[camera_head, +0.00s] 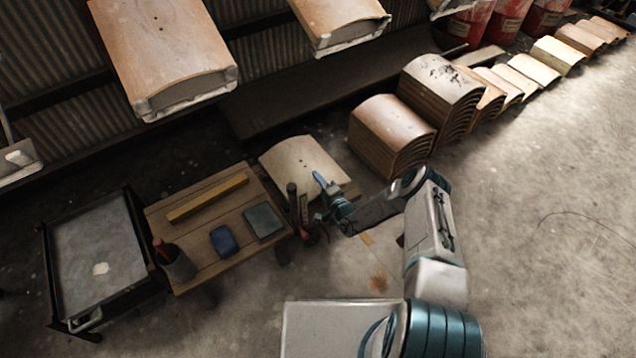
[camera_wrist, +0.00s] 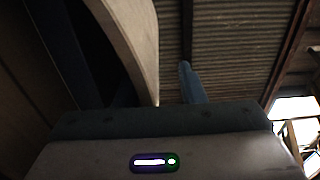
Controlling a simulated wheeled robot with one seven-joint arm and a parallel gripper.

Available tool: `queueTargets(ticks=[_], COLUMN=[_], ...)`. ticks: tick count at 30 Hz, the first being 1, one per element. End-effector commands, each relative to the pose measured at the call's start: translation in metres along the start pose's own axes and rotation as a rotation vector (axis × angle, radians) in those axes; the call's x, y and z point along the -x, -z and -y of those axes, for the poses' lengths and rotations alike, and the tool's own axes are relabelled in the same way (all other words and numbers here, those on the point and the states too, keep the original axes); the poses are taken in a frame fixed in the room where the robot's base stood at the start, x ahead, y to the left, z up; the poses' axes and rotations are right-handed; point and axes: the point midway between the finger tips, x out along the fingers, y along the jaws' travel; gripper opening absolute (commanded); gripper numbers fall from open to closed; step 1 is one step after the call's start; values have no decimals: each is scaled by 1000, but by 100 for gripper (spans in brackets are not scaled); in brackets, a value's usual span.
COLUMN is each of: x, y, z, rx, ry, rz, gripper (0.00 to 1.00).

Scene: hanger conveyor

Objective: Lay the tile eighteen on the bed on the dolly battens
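A pale, curved tile (camera_head: 298,160) with small dark marks lies behind the wooden bench in the head view. A strip of wood (camera_head: 351,190) shows at its right edge. I cannot read a number on it. My gripper (camera_head: 322,186) is at the tile's near right side, with a blue finger pointing up over its edge. In the wrist view, a pale curved edge (camera_wrist: 138,40), probably this tile's, stands left of the blue finger (camera_wrist: 190,85), with a gap between them. The second finger is not clear. I cannot make out the dolly battens with certainty.
A bench (camera_head: 205,225) holds a yellow bar (camera_head: 207,198), blue block (camera_head: 223,241), grey block (camera_head: 263,221) and dark cup (camera_head: 177,265). A black-framed cart (camera_head: 95,255) stands left. Tile stacks (camera_head: 390,135) stand right. Tiles hang overhead (camera_head: 165,50). Right floor is clear.

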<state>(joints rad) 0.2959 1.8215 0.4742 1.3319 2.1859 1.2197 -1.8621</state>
Motion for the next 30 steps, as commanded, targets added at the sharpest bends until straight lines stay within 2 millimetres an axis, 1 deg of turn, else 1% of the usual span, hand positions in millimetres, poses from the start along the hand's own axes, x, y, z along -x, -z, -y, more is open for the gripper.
queueTargets(ticks=[5, 6, 8, 11, 14, 24, 27, 30], x=[1, 3, 4, 10, 25, 101, 118, 130], y=[-1, -2, -2, -2, 0, 0, 0, 0], z=[-2, -7, -6, -5, -2, 0, 0, 0], rx=[-1, -3, -3, -3, -4, -3, -3, -2], ry=[-5, -17, -16, -15, -14, -9, -8, -7], rz=[1, 3, 2, 2, 1, -1, -2, 0], gripper=[36, 36, 36, 36, 36, 36, 36, 36])
